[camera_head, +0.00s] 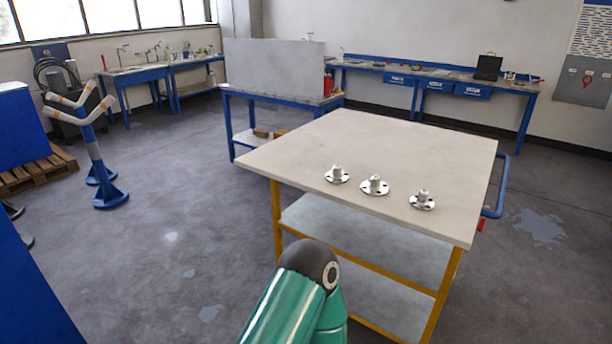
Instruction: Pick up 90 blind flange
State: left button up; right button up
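Three small silvery flanged pieces stand in a row near the front right of a pale table top (390,145). They are the left flange (337,175), the middle flange (375,186) and the right flange (422,200). Each has a round disc with holes lying flat and a short raised centre. I cannot tell from the picture which one is the 90 blind flange. A green link of my own arm with a dark rounded joint shows at the bottom centre, in front of the table and apart from the flanges. Neither gripper is in view.
The table has yellow legs, a lower shelf (340,232) and a blue handle (497,190) on its right side. A blue workbench (240,92) with a grey panel stands behind it. A blue stand (108,190) is at left. The floor between is clear.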

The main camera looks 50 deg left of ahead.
aim_at(337, 176)
jog(key=z, duration=1.8)
jog(key=i, duration=0.1)
jog(key=u, duration=3.55)
jog(key=i, duration=0.95)
jog(key=z, duration=0.2)
